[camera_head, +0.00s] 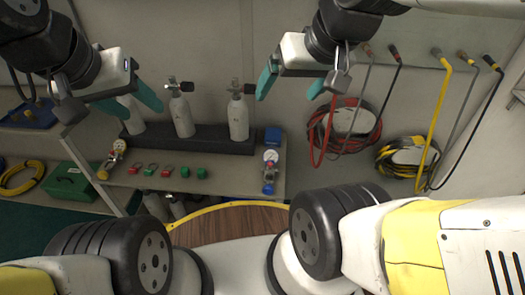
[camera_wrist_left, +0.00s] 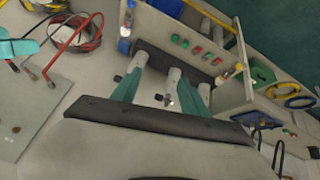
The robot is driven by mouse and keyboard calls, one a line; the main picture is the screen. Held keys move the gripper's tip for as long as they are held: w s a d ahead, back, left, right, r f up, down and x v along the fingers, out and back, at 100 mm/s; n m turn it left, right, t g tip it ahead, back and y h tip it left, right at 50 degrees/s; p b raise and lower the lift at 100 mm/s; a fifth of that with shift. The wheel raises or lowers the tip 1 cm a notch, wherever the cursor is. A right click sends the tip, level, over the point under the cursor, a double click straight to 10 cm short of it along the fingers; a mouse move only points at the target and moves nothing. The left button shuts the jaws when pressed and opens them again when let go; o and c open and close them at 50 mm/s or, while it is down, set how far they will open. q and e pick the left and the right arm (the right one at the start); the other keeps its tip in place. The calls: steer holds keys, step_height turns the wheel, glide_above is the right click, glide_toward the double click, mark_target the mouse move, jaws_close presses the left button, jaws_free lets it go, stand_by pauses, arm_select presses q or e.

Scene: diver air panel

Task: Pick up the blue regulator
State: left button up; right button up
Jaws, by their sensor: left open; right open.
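The blue regulator (camera_head: 268,185) stands upright at the right end of the shelf, with a round white gauge (camera_head: 270,155) on top. My left gripper (camera_head: 136,104) is open and empty, at upper left above the shelf and apart from the regulator. Its teal fingers also frame the left wrist view (camera_wrist_left: 170,80). My right gripper (camera_head: 290,89) is open and empty, high above the blue regulator and apart from it.
Several grey cylinders (camera_head: 181,115) stand in a dark rack (camera_head: 215,139) behind the shelf. A second regulator (camera_head: 112,158) with a yellow base is at the shelf's left end. Red and green fittings (camera_head: 167,171) lie between. Coiled hoses (camera_head: 343,128) hang at right. A green box (camera_head: 70,182) is at left.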

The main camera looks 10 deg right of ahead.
arm_select(q)
steer(key=o, duration=0.3)
steer(key=shift+w+d, duration=0.15)
steer(key=shift+w, duration=0.05)
steer(key=o, duration=0.4)
steer(key=w+d+f, duration=0.1)
steer(key=w+d, duration=0.2)
steer(key=w, duration=0.1)
steer(key=w+d+f+h, duration=0.1)
steer(key=w+d, duration=0.2)
steer(key=d, duration=0.1)
steer(key=w+d+f+m+g+h, duration=0.1)
steer(key=w+d+f, duration=0.1)
steer(key=w+d, duration=0.1)
steer(key=shift+w+d, duration=0.15)
steer(key=shift+w, duration=0.65)
steer(key=m+g+y, duration=0.1)
steer(key=m+y, duration=0.1)
steer(key=y, duration=0.1)
glide_above(270, 169)
steer(key=s, duration=0.3)
steer(key=f, duration=3.8)
steer(key=shift+w+a+f, duration=0.1)
steer(key=shift+a+f, duration=0.3)
steer(key=shift+x, duration=3.7)
